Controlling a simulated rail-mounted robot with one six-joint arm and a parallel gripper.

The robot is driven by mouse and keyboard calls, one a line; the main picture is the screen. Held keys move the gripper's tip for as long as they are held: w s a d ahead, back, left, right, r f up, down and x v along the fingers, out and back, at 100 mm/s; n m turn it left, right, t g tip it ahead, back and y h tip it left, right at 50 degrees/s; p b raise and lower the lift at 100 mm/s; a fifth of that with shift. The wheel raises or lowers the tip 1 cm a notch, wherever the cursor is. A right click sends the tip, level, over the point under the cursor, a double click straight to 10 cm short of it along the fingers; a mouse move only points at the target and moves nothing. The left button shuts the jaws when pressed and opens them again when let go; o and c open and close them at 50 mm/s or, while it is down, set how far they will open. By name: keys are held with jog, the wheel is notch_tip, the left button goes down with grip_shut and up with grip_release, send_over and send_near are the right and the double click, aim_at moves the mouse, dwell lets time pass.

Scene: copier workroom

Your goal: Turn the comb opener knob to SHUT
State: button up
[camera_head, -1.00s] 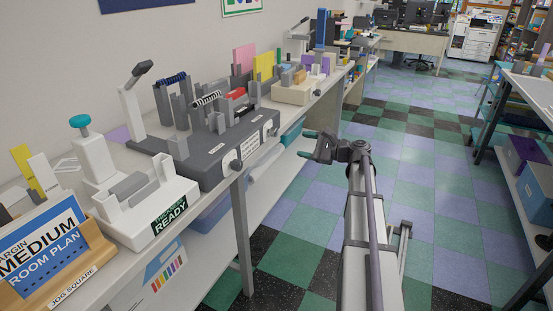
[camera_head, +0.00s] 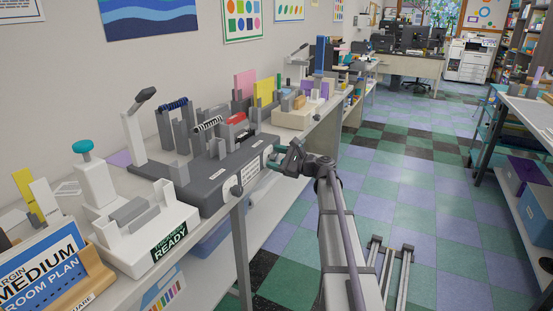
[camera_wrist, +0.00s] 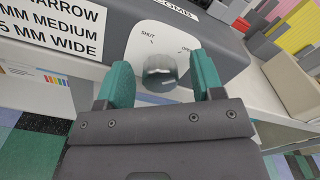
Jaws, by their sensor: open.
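The comb opener knob (camera_wrist: 160,73) shows in the wrist view as a glossy grey round knob on a white plate (camera_wrist: 139,50). SHUT is printed at its upper left and OPEN at its upper right. Which label the knob points to is unclear. My gripper (camera_head: 279,158) is open, with one teal finger on each side of the knob; contact cannot be made out. In the head view the gripper is at the right end of the grey binding machine (camera_head: 208,192) and hides this knob.
Another dark knob (camera_head: 236,190) sticks out at the machine's left front. A white punch (camera_head: 97,185) stands left of it on the bench. Coloured blocks and a beige box (camera_head: 291,119) stand beyond.

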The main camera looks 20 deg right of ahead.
jog(key=c, duration=0.9)
jog(key=shift+n, duration=0.3)
jog(key=n, duration=1.2)
jog(key=shift+f+n, duration=0.1)
jog(key=shift+n, duration=0.2)
jog(key=n, duration=0.4)
jog(key=shift+n, duration=0.3)
